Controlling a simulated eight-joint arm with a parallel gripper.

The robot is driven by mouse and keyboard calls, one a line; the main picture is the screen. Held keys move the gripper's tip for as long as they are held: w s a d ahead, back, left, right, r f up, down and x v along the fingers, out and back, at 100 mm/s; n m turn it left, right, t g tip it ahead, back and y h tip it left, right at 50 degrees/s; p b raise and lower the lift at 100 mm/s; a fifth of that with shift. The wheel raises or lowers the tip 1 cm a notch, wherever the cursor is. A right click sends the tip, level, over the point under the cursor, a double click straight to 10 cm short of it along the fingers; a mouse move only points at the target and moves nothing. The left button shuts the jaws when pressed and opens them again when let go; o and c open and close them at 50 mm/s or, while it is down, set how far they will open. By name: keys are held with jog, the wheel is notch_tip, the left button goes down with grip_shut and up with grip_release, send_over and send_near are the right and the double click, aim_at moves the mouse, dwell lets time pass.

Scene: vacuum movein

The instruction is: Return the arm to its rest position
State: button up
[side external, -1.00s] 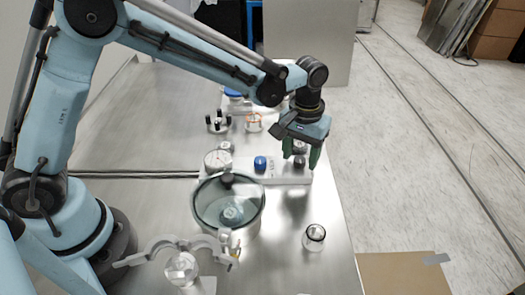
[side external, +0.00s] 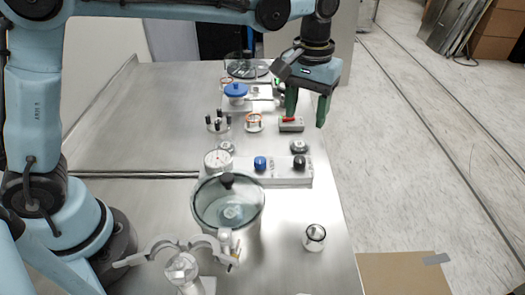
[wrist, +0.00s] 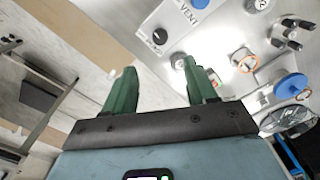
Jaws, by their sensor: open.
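My gripper (side external: 306,112) is raised above the right side of the metal table in the side external view, its green fingers pointing down. It is open and nothing is between the fingers. The fingers also show in the wrist view (wrist: 158,85), apart, with table and floor seen past them. My arm's forearm runs nearly level across the top of the side external view.
Below stand a glass-lidded chamber (side external: 228,215), a valve block (side external: 285,172) with blue and black knobs, a round gauge (side external: 217,160), a small glass jar (side external: 314,237) and a blue-lidded item (side external: 236,91).

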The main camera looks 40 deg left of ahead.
jog(key=s+a+f+m+t, duration=0.1)
jog(key=s+a+t, duration=0.6)
jog(key=s+a, duration=0.7)
jog(key=shift+m, duration=0.7)
jog(key=shift+s+f, duration=0.1)
